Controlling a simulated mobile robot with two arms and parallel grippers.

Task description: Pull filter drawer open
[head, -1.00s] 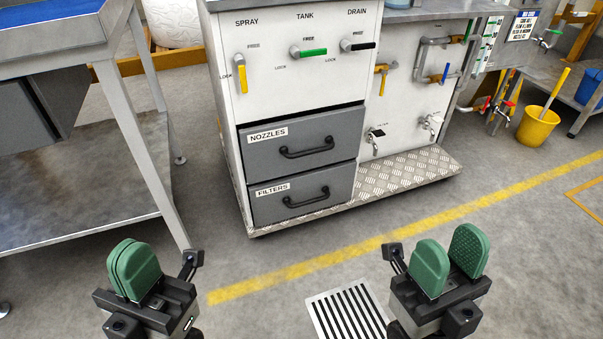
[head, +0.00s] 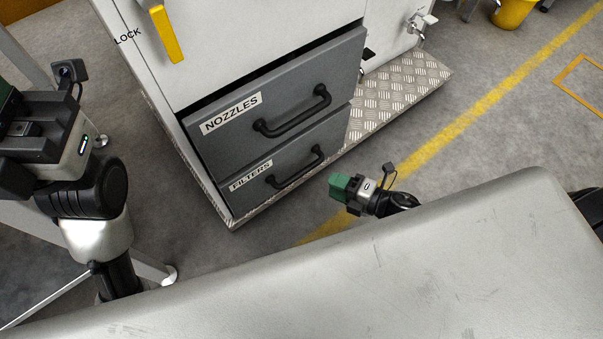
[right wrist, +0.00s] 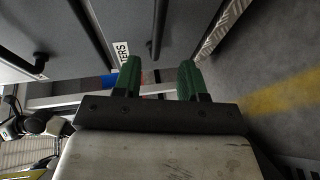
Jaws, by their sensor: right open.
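The grey filter drawer (head: 235,206), labelled FILTERS, is the lower drawer of the white cabinet and looks closed. Its black bar handle (head: 296,168) is free. My right gripper (head: 340,187) is just right of this handle, apart from it. In the right wrist view my right gripper (right wrist: 160,72) has two green fingers spread with nothing between them. A dark bar (right wrist: 160,28), seemingly the filter drawer's handle, lies ahead of the gap, near the label's end. My left gripper (head: 6,102) is cut off at the left edge, so its opening is hidden.
The nozzles drawer (head: 210,146) with its own handle (head: 293,112) is directly above, looking closed. A yellow lever (head: 166,34) hangs higher up. A metal tread plate (head: 400,95) juts out at the cabinet's base. Open floor (head: 480,140) lies to the right.

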